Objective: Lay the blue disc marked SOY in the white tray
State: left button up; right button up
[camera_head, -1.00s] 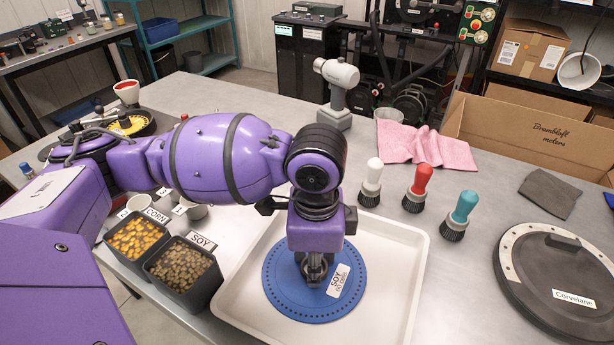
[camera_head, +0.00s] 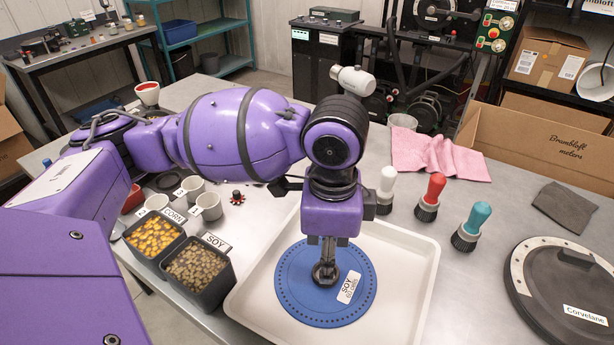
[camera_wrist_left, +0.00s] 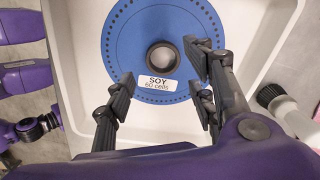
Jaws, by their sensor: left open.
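The blue disc marked SOY (camera_head: 300,295) lies flat in the white tray (camera_head: 400,310), towards its left side. Its label reads SOY 60 cells, and its rim has a ring of small holes. In the left wrist view the disc (camera_wrist_left: 125,45) shows a dark central hub (camera_wrist_left: 162,57). My left gripper (camera_head: 325,274) points down over the disc's middle. In the left wrist view its fingers (camera_wrist_left: 163,88) are apart, with nothing between them. My right gripper is in neither view.
Two dark bins of seed stand left of the tray, with a CORN card (camera_head: 173,215) and a SOY card (camera_head: 216,241). White (camera_head: 387,184), red (camera_head: 433,190) and teal (camera_head: 476,220) handled brushes stand to the right, near a black round lid (camera_head: 570,295).

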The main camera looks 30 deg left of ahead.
pick_arm(q)
notch_tip(320, 180, up, 7)
jog(key=p, duration=0.1)
jog(key=shift+f, duration=0.15)
dwell(0.5)
